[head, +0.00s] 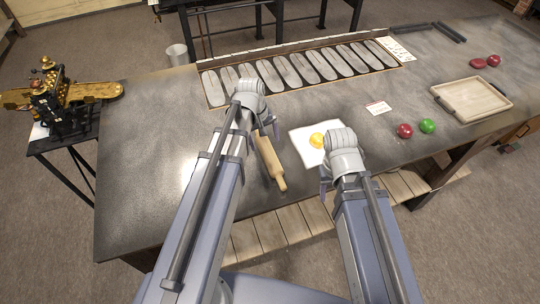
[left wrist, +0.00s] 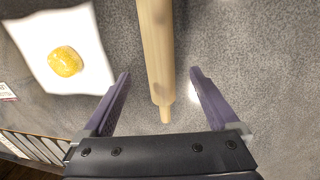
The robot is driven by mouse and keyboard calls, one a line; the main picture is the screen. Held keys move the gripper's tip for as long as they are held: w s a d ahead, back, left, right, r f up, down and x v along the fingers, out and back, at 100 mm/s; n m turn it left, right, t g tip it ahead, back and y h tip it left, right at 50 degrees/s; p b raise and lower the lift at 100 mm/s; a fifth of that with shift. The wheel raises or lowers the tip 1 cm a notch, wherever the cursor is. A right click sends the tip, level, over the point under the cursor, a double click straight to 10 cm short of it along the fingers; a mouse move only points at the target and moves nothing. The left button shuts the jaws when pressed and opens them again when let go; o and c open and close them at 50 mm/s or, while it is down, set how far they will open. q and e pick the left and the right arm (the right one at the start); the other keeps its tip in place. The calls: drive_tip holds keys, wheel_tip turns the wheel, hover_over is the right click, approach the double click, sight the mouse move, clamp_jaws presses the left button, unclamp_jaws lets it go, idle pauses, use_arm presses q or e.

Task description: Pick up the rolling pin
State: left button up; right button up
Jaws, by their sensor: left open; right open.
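The light wooden rolling pin (head: 270,160) lies on the dark table between my two arms, partly hidden by my left arm in the head view. In the left wrist view the rolling pin (left wrist: 156,50) runs down between the two spread fingers of my left gripper (left wrist: 160,74), one handle end toward the palm. My left gripper (head: 268,122) is open and over the pin's far part; no finger is seen closed on it. My right gripper (head: 327,180) is open and empty near the table's front edge, right of the pin; its fingers are mostly hidden.
A white sheet with a yellow lump (head: 317,140) lies right of the pin. A rack of oval boards (head: 300,70) is behind. Red (head: 405,131) and green balls (head: 428,126) and a wooden tray (head: 472,99) are at right. The table's left part is clear.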

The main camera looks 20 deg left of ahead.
sight(267, 149)
use_arm(q)
drive_tip(key=shift+w+d+f+b, duration=0.1)
drive_tip(key=shift+d+f+b, duration=0.05)
drive_tip(key=shift+f+b, duration=0.85)
drive_tip(key=shift+w+d+f+b, duration=0.1)
drive_tip(key=shift+f+b, duration=0.8)
drive_tip(key=shift+f, duration=0.25)
drive_tip(key=shift+w+d+f+b, duration=0.1)
drive_tip(key=shift+d+f+b, duration=0.05)
drive_tip(key=shift+f+b, duration=0.85)
drive_tip(key=shift+r, duration=0.1)
clamp_jaws()
